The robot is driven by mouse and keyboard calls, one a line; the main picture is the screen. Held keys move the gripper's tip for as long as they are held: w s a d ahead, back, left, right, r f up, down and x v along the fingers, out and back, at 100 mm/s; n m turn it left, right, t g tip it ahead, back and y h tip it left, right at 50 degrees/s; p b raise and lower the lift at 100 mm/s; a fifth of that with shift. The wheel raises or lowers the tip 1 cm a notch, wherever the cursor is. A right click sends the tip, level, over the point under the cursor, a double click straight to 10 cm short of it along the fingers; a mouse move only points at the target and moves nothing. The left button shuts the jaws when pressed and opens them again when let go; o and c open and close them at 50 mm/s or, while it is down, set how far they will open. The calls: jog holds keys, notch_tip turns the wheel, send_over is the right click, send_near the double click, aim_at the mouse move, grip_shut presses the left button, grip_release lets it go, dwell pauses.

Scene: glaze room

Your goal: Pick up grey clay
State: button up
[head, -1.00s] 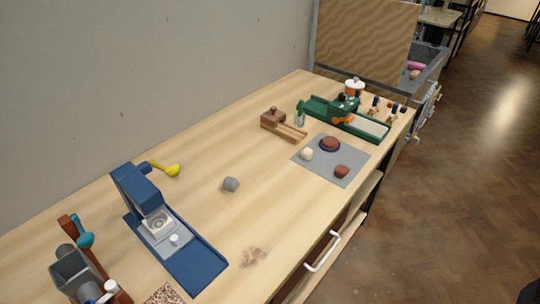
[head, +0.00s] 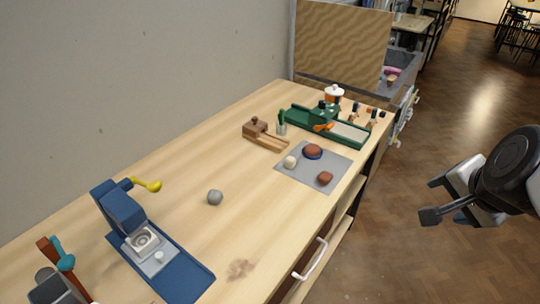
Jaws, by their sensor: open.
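The grey clay (head: 215,197) is a small rounded lump on the bare wooden bench top, near the middle of the head view. It lies right of the blue press and left of the grey mat. My gripper (head: 436,200) is at the right of the view, out over the floor beyond the bench's front edge. Its fingers are apart and nothing shows between them. It is well away from the clay. The clay is in full view.
A blue press (head: 125,215) with a yellow-tipped lever stands left of the clay. A grey mat (head: 333,161) holds white and reddish-brown lumps. A wooden tool (head: 262,134) and a green device (head: 325,122) stand behind. The bench around the clay is clear.

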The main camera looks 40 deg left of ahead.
jog(key=w+a+f+m+t+y, duration=0.1)
jog(key=w+a+m+t+y, duration=0.15)
jog(key=a+m, duration=1.1)
jog(key=w+a+f+m+t+y, duration=0.1)
jog(key=a+m+t+y, duration=0.15)
jog(key=a, duration=2.15)
jog(key=s+a+f+m+t+h, duration=0.2)
jog(key=s+a+f+m, duration=0.6)
jog(key=s+a, duration=0.4)
jog(key=s+f+m, duration=0.1)
jog(key=s+f, duration=0.1)
jog(key=f, duration=0.2)
jog(key=s+a+f+m+h, duration=0.1)
jog(key=s+f, duration=0.1)
jog(key=f, duration=0.2)
jog(key=s+f, duration=0.2)
jog(key=f, duration=0.2)
jog(key=shift+s+a+m+h, duration=0.2)
jog(key=shift+s+m+h, duration=0.1)
jog(key=shift+s+m, duration=0.1)
